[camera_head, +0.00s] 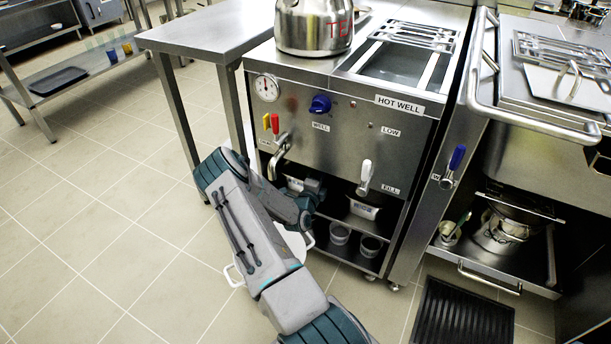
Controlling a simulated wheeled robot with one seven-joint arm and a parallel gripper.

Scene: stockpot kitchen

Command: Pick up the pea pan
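I cannot pick out the pea pan for certain. Two metal pans with white labels stand on the upper shelf under the hot well: a left pan (293,184) and a right pan (364,211). Their labels are too small to read. My arm reaches down from the bottom and bends at the left, so its far end (312,190) is at the shelf opening, between the two pans. My fingers are hidden or too dark to make out, so I cannot see whether they hold anything. The left pan is partly covered by my arm.
Taps, a blue knob (320,104) and a kettle (313,25) are on the hot well unit. Small cups (340,234) stand on its lower shelf. A steel table (207,36) is at the left. A black floor mat (462,314) lies at the right. Floor at left is clear.

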